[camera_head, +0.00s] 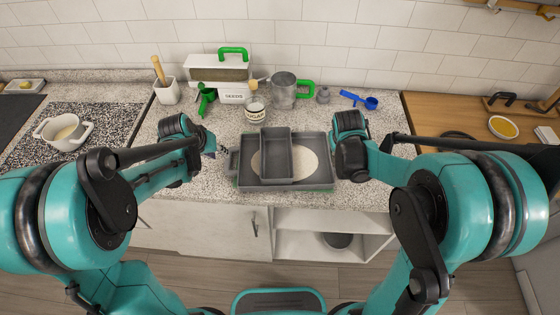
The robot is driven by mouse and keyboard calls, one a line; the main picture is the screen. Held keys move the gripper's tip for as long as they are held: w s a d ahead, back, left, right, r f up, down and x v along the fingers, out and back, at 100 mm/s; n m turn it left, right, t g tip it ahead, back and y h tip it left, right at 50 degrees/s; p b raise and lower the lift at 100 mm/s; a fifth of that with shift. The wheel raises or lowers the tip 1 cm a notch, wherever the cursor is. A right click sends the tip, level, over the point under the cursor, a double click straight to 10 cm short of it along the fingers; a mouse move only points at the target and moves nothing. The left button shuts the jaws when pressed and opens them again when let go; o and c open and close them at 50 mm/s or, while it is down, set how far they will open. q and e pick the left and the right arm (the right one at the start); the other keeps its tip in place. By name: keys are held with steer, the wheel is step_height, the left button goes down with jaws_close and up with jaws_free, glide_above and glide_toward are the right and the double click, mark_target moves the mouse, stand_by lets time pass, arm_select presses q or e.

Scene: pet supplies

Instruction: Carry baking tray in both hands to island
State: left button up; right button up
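The grey baking tray (322,148) lies on the speckled counter in the middle of the head view. A smaller grey loaf pan (276,168) sits in it, partly over a pale oval thing (308,165). My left gripper (218,147) is just left of the tray, close to its left handle (233,162); its fingers are small and dark, and I cannot tell whether they touch the tray. My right gripper (336,143) is at the tray's right edge; my own wrist hides most of its fingers, so its opening does not show.
A white pot (62,133) is at left. A wooden board (470,120) with a yellow bowl (503,127) is at right.

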arm_select(q)
steer(key=shift+f, duration=0.1)
